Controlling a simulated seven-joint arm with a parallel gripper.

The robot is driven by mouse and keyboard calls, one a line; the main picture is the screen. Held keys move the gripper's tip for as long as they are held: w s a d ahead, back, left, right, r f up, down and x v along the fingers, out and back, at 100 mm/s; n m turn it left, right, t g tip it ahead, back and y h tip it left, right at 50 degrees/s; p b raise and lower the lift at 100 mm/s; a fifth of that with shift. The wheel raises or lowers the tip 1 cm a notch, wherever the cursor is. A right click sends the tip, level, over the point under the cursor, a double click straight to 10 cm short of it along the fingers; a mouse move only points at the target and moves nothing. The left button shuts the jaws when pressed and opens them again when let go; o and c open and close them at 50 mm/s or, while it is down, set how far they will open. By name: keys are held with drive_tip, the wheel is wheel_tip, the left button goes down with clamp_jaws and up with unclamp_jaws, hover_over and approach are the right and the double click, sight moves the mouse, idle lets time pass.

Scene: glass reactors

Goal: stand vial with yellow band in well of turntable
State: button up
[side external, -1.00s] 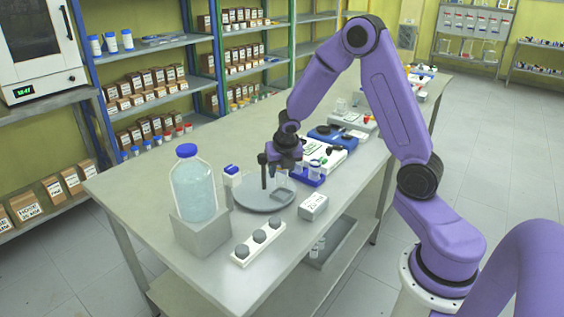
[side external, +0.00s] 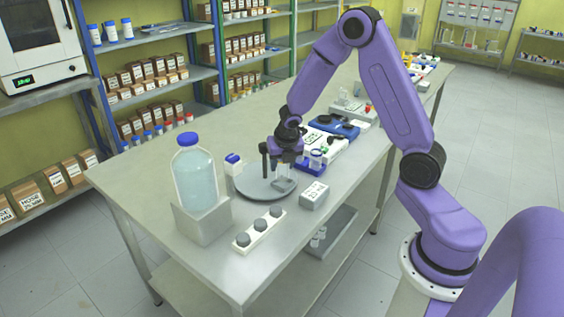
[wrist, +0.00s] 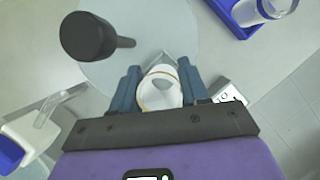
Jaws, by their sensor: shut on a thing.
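The vial (wrist: 160,88) shows in the wrist view as a clear round mouth with a yellowish band, between the two blue-grey fingers. My gripper (wrist: 160,86) is shut on it. The grey turntable (side external: 250,190) lies on the bench below my gripper (side external: 284,168) in the side view. A clear square-edged well (side external: 286,185) stands on the turntable's right part, under the fingers. Its corner (wrist: 166,57) shows just beyond the vial in the wrist view. The vial's lower end is hidden, so I cannot tell how deep it sits.
A dark post (wrist: 88,37) rises from the turntable beside the fingers. A blue rack (side external: 316,168) with vials stands behind right, a labelled grey box (side external: 314,196) at right, and a large blue-capped bottle (side external: 195,180) at left. A white strip with knobs (side external: 258,232) lies in front.

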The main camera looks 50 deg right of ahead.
drive_tip(key=shift+f, duration=0.45)
idle(0.7)
drive_tip(key=shift+f, duration=0.3)
drive_tip(key=shift+f, duration=0.6)
idle(0.5)
drive_tip(key=o, duration=1.4)
drive_tip(key=shift+r, duration=3.45)
